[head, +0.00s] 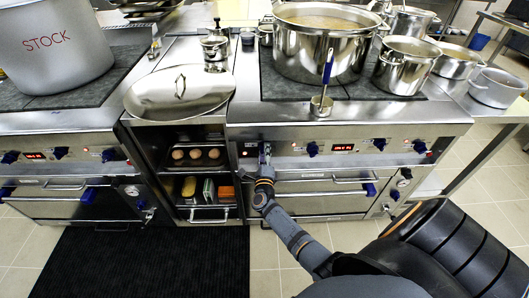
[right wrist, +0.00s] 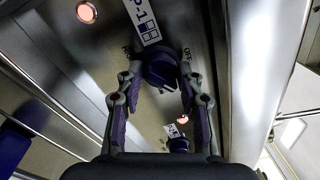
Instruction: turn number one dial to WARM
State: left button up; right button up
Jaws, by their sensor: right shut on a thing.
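My right gripper (head: 265,152) reaches the front control panel of the right-hand range, at the panel's left end. In the head view it covers the dial there. The dial's exact pointer position cannot be told. My left gripper is not in view.
More blue dials (head: 312,149) and a red display (head: 343,147) run along the same panel. An oven handle (head: 353,180) sits below. A large stockpot (head: 322,50) and a ladle with a blue handle (head: 326,85) stand above. A second blue dial (right wrist: 178,145) shows near the wrist.

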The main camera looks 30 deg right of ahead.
dwell(0.4)
jog(key=o, duration=1.2)
jog(key=shift+c, duration=0.2)
jog(key=v, duration=1.2)
jog(key=shift+f, duration=0.1)
